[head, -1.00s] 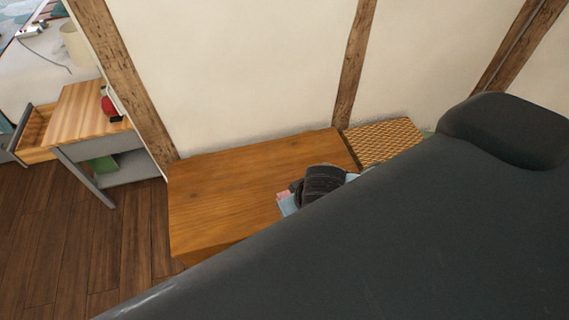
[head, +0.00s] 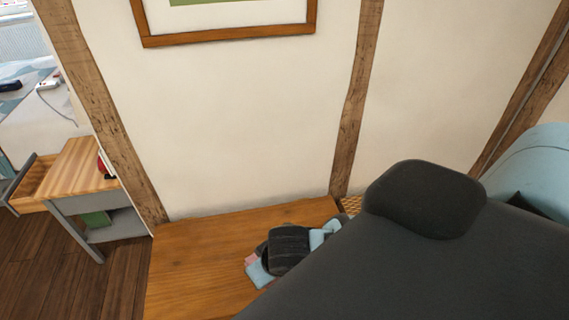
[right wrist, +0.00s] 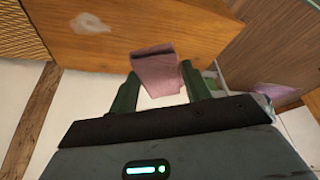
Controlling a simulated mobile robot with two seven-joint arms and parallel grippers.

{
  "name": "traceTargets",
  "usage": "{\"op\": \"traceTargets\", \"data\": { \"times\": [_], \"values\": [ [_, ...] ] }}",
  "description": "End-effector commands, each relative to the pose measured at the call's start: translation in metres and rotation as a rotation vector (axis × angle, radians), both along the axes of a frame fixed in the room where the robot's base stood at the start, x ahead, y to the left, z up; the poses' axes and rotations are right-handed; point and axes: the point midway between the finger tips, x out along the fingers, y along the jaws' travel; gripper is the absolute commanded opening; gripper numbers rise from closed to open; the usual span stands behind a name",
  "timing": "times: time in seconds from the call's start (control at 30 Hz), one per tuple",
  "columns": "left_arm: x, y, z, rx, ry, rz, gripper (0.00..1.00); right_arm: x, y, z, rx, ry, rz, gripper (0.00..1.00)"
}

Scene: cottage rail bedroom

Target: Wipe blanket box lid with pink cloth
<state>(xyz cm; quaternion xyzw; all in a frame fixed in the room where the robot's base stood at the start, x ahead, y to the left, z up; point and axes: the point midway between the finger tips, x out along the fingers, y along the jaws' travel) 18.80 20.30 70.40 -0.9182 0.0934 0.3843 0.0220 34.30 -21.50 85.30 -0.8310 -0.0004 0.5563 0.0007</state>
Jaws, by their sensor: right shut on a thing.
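The wooden blanket box lid (head: 200,270) lies against the wall at the bottom of the head view. In the right wrist view the lid (right wrist: 180,30) has a pale smudge (right wrist: 88,23) near its upper left. My right gripper (right wrist: 160,82) is shut on the folded pink cloth (right wrist: 156,66), which sticks out beyond its green fingers. The cloth overlaps the lid's edge in that view; I cannot tell if they touch. In the head view only a bit of pink cloth (head: 251,258) shows beside the dark wrist. My left gripper is not in view.
A woven surface (head: 350,205) adjoins the box's right end, mostly hidden by my arm. A small table (head: 85,165) with an open drawer stands left. A picture frame (head: 228,38) hangs on the wall. Floor (head: 100,285) left of the box is clear.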

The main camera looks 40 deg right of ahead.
Motion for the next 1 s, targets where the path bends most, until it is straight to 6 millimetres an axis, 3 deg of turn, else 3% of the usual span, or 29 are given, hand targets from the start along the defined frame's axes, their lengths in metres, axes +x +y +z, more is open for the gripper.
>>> {"op": "traceTargets", "data": {
  "times": [0.17, 0.27, 0.4, 0.6, 0.8, 1.0],
  "values": [
    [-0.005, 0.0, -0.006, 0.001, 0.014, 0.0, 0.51, 0.012, -0.006, -0.016, 0.001, 0.005, -0.03, 0.27],
    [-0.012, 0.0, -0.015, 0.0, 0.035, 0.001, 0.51, 0.031, -0.019, -0.043, 0.003, 0.008, -0.079, 0.27],
    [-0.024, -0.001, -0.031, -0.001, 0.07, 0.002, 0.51, 0.064, -0.049, -0.096, 0.007, 0.011, -0.174, 0.27],
    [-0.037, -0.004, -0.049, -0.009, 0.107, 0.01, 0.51, 0.098, -0.101, -0.169, 0.008, 0.007, -0.309, 0.27],
    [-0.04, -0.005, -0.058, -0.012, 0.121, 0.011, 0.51, 0.108, -0.143, -0.221, 0.002, 0.005, -0.403, 0.27],
    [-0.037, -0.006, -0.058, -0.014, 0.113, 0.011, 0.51, 0.11, -0.161, -0.24, 0.0, 0.001, -0.441, 0.27]
  ]
}}
